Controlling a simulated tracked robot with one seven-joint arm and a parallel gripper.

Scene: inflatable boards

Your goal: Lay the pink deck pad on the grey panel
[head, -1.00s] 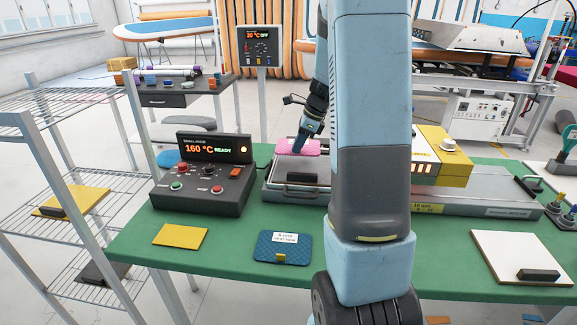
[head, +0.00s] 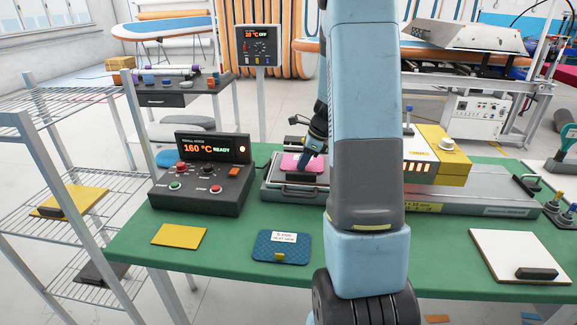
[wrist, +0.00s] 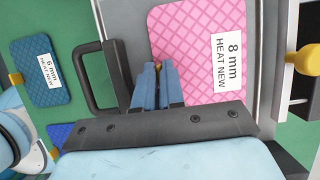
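The pink deck pad (head: 292,161), labelled "8 mm HEAT NEW", is over the grey panel (head: 285,177) in the low metal tray with a black front handle. In the wrist view the pad (wrist: 215,45) looks flat, with light grey surface (wrist: 138,25) along its left side. I cannot tell whether it touches the panel. My gripper (head: 305,164) points down at the pad. In the wrist view its fingers (wrist: 158,68) are close together on a small yellow tab at the pad.
The control box (head: 205,175) reading 160 °C READY stands left of the tray. A blue pad (head: 268,251) and a yellow plate (head: 180,236) lie in front on the green table. A yellow-and-grey heater unit (head: 440,155) stands right of my arm. A white panel (head: 515,250) lies front right.

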